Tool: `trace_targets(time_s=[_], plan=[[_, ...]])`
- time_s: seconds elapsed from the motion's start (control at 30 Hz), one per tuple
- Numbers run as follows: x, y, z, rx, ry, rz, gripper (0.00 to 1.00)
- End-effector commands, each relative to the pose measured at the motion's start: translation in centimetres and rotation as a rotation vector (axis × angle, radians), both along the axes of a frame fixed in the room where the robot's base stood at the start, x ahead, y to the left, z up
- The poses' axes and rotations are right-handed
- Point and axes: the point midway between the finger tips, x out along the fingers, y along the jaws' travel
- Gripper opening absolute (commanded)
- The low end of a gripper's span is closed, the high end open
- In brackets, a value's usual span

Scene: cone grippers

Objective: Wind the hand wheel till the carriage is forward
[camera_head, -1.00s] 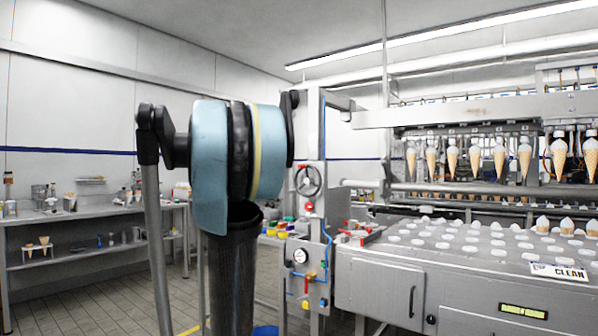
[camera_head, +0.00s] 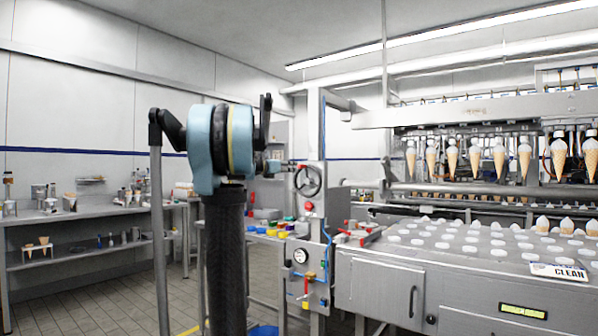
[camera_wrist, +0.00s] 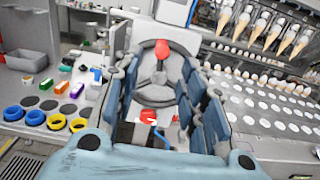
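The grey hand wheel (camera_head: 308,180) stands on the left front post of the machine. In the wrist view the wheel (camera_wrist: 158,77) shows its spokes and a red knob at the top of its rim. My gripper (camera_wrist: 160,82) is open, its blue-grey fingers spread either side of the wheel in that picture. Nothing is held; contact with the wheel cannot be told. In the head view my gripper (camera_head: 281,165) is small, beside the wheel's left side, partly hidden by my arm. A beam with hanging cones (camera_head: 475,158), possibly the carriage, spans the machine.
A red button, gauge (camera_head: 300,255) and valves sit below the wheel. A side table carries yellow and blue rings (camera_wrist: 33,118) and small coloured blocks. The machine bed (camera_head: 450,254) with white discs lies to the right. A workbench (camera_head: 90,220) stands at the left wall.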

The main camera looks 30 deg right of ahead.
Motion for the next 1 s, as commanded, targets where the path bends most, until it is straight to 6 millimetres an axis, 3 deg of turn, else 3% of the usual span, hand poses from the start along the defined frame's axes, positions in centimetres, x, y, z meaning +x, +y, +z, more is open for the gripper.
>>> trace_targets(time_s=[0.3, 0.5, 0.7, 1.0], plan=[[2.1, -5.3, 0.0, 0.0, -0.001, -0.002, 0.38], [3.1, -7.7, 0.0, 0.0, -0.001, -0.001, 0.38], [3.6, -8.8, 0.0, 0.0, -0.001, 0.001, 0.38], [3.7, -8.9, 0.0, 0.0, -0.001, 0.001, 0.38]])
